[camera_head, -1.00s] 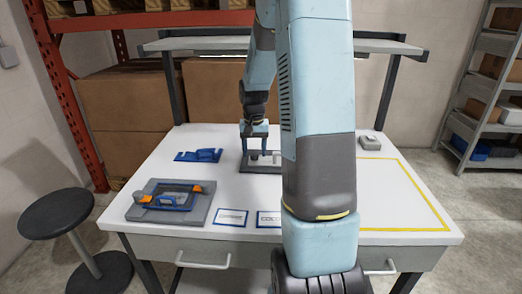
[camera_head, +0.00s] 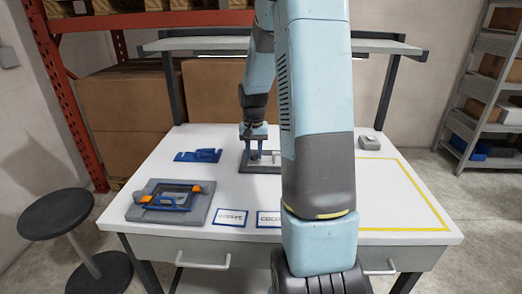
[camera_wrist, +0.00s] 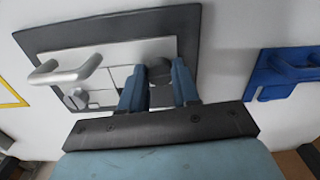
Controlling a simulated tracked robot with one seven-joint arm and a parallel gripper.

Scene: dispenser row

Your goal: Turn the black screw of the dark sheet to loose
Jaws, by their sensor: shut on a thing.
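The dark sheet (camera_head: 246,169) lies on the white table under my gripper (camera_head: 256,153); it also shows in the wrist view (camera_wrist: 100,30) with a pale grey panel (camera_wrist: 110,58) on it. The black screw (camera_wrist: 159,72) is a dark round head on the sheet, between my fingertips. My gripper (camera_wrist: 158,66) is pointed down and shut on the screw, which the fingers partly hide. A bent metal handle (camera_wrist: 66,73) and a grey knob (camera_wrist: 75,98) stand on the panel, apart from my fingers.
A blue bracket (camera_head: 198,156) lies left of the sheet. A grey board (camera_head: 140,208) with a blue and orange frame (camera_head: 172,198) lies at the front left. Two labelled cards (camera_head: 231,217) lie at the front. A small grey box (camera_head: 370,143) stands at the back right. The yellow-outlined area is clear.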

